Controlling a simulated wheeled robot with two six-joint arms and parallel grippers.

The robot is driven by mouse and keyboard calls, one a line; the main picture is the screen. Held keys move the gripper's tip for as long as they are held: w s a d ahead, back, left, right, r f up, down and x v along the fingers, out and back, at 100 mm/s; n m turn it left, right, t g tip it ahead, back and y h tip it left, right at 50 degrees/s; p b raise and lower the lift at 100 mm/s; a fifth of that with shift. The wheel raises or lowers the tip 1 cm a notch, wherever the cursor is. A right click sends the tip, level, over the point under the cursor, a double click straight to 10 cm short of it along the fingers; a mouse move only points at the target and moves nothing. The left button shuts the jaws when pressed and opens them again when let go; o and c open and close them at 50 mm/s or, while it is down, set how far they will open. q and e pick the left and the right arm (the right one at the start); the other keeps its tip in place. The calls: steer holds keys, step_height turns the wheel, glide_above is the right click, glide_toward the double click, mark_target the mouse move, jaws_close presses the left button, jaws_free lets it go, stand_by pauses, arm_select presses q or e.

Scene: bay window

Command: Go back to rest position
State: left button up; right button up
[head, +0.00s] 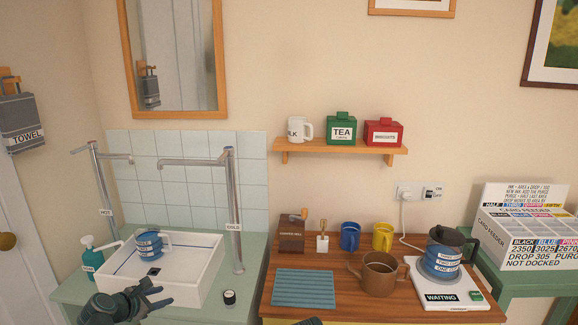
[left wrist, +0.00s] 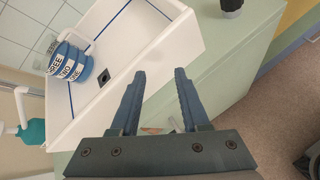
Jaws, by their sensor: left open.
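My left gripper (head: 161,290) is open at the lower left of the head view, over the front edge of the white sink (head: 207,285). In the left wrist view its two fingers (left wrist: 160,73) stand apart with nothing between them. A blue labelled measuring jug (head: 148,245) is in the sink, beyond the left gripper and apart from it. It also shows at the left of the left wrist view (left wrist: 70,62). Only a small dark piece, perhaps of my right gripper (head: 308,321), shows at the bottom edge of the head view; its jaws cannot be made out.
Two metal taps rise beside the sink, the cold one (head: 232,200) on its right. A teal soap bottle (head: 91,262) and a small dark-topped item (head: 229,298) stand nearby. The wooden counter on the right holds a brown pot (head: 379,275), mugs and a kettle (head: 445,255).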

arm_select(q)
steer(key=s+d+f+m+g+y, duration=0.1)
steer(key=s+d+f+m+g, duration=0.25)
steer(key=s+d+m, duration=0.5)
steer(key=s+d+f+m+g+y, duration=0.2)
steer(key=s+d+f+m+g, duration=0.3)
steer(key=d+m, duration=0.7)
steer(key=s+d+f+m+g+y, duration=0.1)
steer(key=s+d+m+g, duration=0.2)
steer(key=s+d+m, duration=0.6)
step_height(320, 180, up, 18)
steer(key=d+m+p, duration=0.1)
steer(key=p, duration=1.6)
steer(key=shift+w+d+f+p, duration=0.15)
steer(key=shift+w+p, duration=0.15)
steer(key=shift+p, duration=0.05)
steer(key=shift+o, duration=0.4)
steer(key=shift+w+f+t, duration=0.1)
steer(key=shift+t, duration=0.15)
